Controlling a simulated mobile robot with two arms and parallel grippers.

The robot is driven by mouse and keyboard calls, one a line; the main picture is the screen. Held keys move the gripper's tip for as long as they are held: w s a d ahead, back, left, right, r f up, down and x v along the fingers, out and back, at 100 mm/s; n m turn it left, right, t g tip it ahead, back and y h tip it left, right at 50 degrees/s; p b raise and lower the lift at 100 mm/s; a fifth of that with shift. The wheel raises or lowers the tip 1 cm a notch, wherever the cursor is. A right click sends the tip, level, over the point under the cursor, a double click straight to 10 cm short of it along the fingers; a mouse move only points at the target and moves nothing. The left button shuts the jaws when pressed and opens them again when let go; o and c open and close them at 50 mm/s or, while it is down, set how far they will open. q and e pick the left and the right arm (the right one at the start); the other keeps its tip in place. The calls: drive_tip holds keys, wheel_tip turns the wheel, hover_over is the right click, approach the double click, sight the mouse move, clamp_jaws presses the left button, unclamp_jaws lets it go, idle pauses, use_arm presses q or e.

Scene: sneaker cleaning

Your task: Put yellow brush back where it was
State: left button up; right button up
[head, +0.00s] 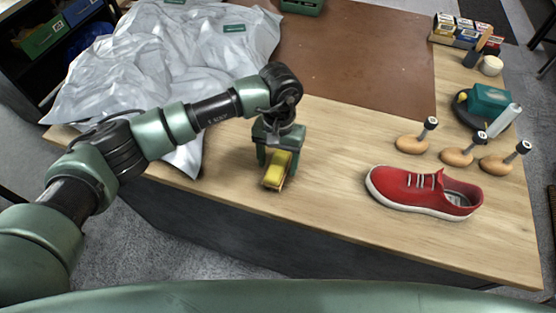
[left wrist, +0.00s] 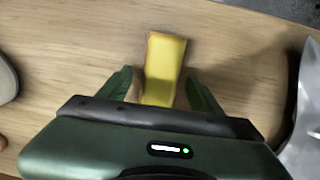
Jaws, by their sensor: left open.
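The yellow brush (head: 276,171) is on the wooden table near its front edge, left of the red sneaker. My left gripper (head: 278,158) is over it, pointing down. In the left wrist view, the brush (left wrist: 164,68) lies between the two spread green fingers of my left gripper (left wrist: 160,90), with a gap on each side. The gripper is open. I cannot tell whether the brush rests flat on the wood. My right gripper is not in view.
A red sneaker (head: 424,191) stands to the right. Several round wooden brushes (head: 457,157) sit behind it. A grey plastic sheet (head: 150,65) covers the left side, and a brown mat (head: 360,60) lies at the back. The wood between brush and sneaker is clear.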

sight(279, 159)
use_arm(q)
wheel_tip(279, 159, up, 12)
drive_tip(key=w+b, duration=0.1)
drive_tip(key=b, duration=0.3)
drive_tip(key=shift+b, duration=0.4)
drive_tip(key=shift+d, duration=0.15)
